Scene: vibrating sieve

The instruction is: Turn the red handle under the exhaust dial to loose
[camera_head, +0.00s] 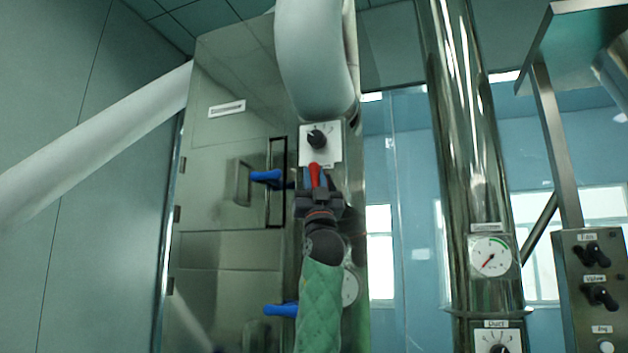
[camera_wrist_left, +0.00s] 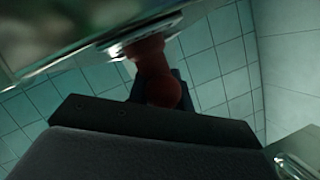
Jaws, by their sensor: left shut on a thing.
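The red handle (camera_head: 315,174) sits just under the white plate of the exhaust dial (camera_head: 317,140) on the steel cabinet, and its upper part shows above my gripper. My left gripper (camera_head: 316,182) is shut on the red handle, with a finger on each side of it. In the left wrist view the red handle (camera_wrist_left: 154,75) runs from a round mount on the metal face down to between the dark fingers. The right gripper is in neither view.
Blue handles (camera_head: 266,176) (camera_head: 281,310) stick out from the cabinet doors (camera_head: 228,255) close to the left of my arm. A round gauge (camera_head: 349,287) is partly hidden behind my green sleeve. A steel column with a gauge (camera_head: 490,257) and a switch panel (camera_head: 594,300) stand at right.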

